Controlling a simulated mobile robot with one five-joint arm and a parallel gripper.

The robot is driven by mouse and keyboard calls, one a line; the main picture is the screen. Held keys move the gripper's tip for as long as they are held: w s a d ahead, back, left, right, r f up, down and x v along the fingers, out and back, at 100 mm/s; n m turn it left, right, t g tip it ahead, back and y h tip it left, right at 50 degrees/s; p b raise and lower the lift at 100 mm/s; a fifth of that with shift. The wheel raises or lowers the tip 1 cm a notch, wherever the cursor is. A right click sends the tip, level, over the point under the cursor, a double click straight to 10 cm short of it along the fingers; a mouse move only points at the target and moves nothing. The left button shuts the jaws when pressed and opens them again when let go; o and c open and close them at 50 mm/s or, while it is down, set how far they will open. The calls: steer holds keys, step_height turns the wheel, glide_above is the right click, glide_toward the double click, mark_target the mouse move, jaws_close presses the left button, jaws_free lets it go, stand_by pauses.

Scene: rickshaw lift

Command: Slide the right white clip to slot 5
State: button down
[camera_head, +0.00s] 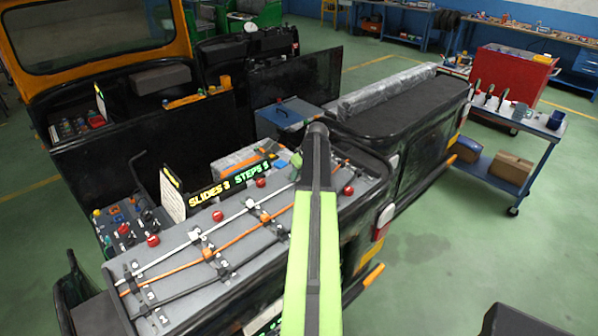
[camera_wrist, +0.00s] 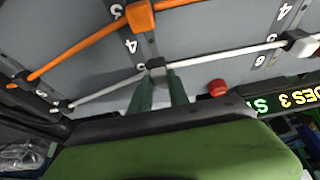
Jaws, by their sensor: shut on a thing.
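My gripper (camera_wrist: 158,84) has its green fingers closed on the right white clip (camera_wrist: 157,71) in the wrist view. The clip sits on a grey numbered strip, with the white rod (camera_wrist: 205,59) running through it. A digit that looks like 5 is beside the clip, and a 4 is further up the strip. In the head view my green arm crosses the panel's right side, and the fingertips are not clear.
An orange clip (camera_wrist: 140,16) shares the strip, on an orange rod (camera_wrist: 80,51). A red knob (camera_wrist: 217,88) stands near the white rod. The lit sign (camera_head: 230,183), reading SLIDES 3 STEPS 5, runs along the panel's back edge. A black rod (camera_head: 185,295) lies at the front.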

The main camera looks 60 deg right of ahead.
steer(key=c, duration=1.3)
jaws_free()
steer(key=shift+s+d, duration=0.1)
steer(key=shift+o, duration=0.3)
steer(key=p+v, duration=1.6)
steer(key=v, duration=0.1)
steer(key=shift+a, duration=0.25)
steer(key=shift+r, duration=0.15)
steer(key=shift+s, duration=0.15)
